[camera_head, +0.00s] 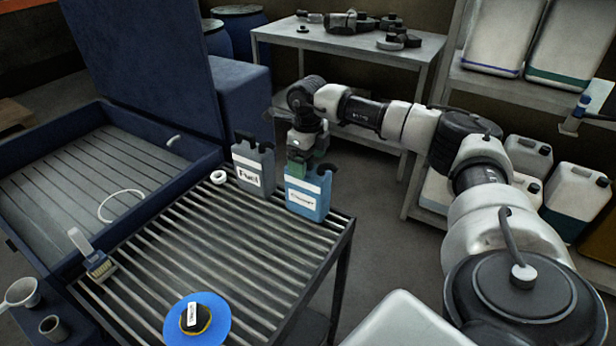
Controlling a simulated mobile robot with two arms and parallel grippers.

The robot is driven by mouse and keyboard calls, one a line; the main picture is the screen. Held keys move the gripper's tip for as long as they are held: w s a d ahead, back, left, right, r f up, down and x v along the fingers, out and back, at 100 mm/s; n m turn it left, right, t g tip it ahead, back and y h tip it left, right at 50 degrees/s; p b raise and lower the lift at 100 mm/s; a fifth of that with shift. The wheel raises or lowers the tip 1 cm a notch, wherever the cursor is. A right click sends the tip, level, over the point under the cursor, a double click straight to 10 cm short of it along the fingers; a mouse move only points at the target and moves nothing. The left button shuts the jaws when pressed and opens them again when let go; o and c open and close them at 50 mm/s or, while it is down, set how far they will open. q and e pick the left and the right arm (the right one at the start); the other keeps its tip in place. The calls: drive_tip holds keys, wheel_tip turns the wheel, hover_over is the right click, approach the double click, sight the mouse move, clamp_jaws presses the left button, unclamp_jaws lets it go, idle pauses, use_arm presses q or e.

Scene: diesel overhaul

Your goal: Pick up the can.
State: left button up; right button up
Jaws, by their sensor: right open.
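Two flat-sided cans stand upright side by side at the right edge of the slatted table (225,240). One is a grey can (254,172) with a white label that seems to read "Fuel". The other is a blue can (308,198) with a white label too small to read for sure. My right gripper (305,160) is open, pointing down at the top of the blue can, just behind and above it. Its fingertips are partly hidden by the can, so I cannot tell whether they touch it. My left gripper is out of view.
A white ring (218,177) lies near the grey can. A blue disc (197,322) is at the table's front. A brush (98,262) lies at left beside a blue wash basin (150,202). Shelves with jugs (573,188) stand right; a bench (345,42) with parts stands behind.

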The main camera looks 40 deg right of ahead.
drive_tip(key=shift+f, duration=1.05)
drive_tip(key=c, duration=1.2)
drive_tip(key=shift+w+r, duration=0.15)
drive_tip(key=shift+c, duration=0.3)
drive_tip(key=shift+r+b, duration=0.35)
drive_tip(key=shift+r, duration=0.55)
wheel_tip(320, 180, up, 2)
drive_tip(key=shift+r+b, duration=0.15)
drive_tip(key=shift+b, duration=0.25)
drive_tip(key=s+a+r+b, duration=0.2)
drive_tip(key=s+a+r, duration=0.3)
drive_tip(key=s, duration=0.5)
drive_tip(key=shift+a+r+b, duration=0.35)
drive_tip(key=shift+r+b, duration=0.05)
drive_tip(key=shift+r, duration=0.55)
drive_tip(key=shift+s, duration=0.1)
